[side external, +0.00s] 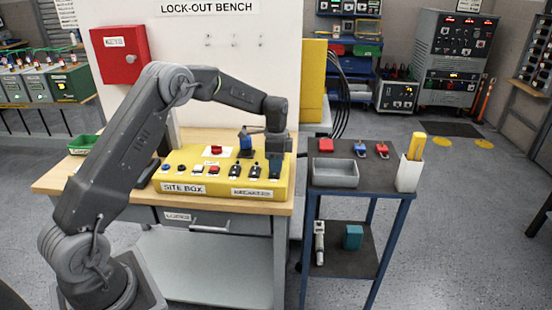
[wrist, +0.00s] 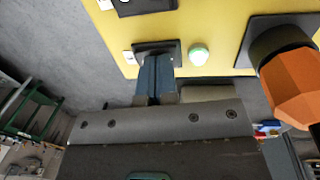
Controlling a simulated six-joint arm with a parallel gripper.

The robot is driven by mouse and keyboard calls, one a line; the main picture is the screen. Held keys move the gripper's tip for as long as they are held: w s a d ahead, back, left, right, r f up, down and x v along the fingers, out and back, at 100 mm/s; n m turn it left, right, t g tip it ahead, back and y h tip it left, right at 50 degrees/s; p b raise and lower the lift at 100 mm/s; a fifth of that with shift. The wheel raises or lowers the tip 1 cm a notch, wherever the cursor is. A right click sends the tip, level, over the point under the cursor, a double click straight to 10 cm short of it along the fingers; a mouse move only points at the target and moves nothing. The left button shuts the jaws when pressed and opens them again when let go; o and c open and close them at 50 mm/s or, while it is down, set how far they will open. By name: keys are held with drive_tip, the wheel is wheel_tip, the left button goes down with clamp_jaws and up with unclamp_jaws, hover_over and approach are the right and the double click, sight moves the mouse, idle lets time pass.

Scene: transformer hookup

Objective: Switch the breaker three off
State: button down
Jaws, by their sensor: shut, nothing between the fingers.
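The yellow site box (side external: 222,188) sits on the wooden bench, with a row of controls along its front. Two dark breaker switches, one (side external: 234,171) and another (side external: 254,171), show left of my gripper (side external: 274,177). My gripper is shut and empty, pointing down at the right end of that row. In the wrist view, my blue fingertips (wrist: 155,80) are together over the near edge of a dark switch plate (wrist: 157,48). They hide its lever, so its position and any contact cannot be told. Another dark switch (wrist: 140,5) is at the top edge. No breaker numbers are readable.
A round green-white lamp (wrist: 198,54) and a large orange knob (wrist: 295,85) stand right of my fingers in the wrist view. A side cart (side external: 352,181) with a grey tray is to the right.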

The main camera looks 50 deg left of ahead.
wheel_tip(320, 180, up, 14)
drive_tip(key=w+a, duration=0.1)
idle(0.4)
drive_tip(key=shift+f, duration=0.1)
drive_tip(key=shift+s+d, duration=0.2)
drive_tip(key=shift+s, duration=0.35)
drive_tip(key=f, duration=0.9)
drive_tip(key=s+d+f, duration=0.1)
drive_tip(key=f, duration=0.3)
drive_tip(key=shift+s+d+f, duration=0.1)
drive_tip(key=shift+f, duration=0.2)
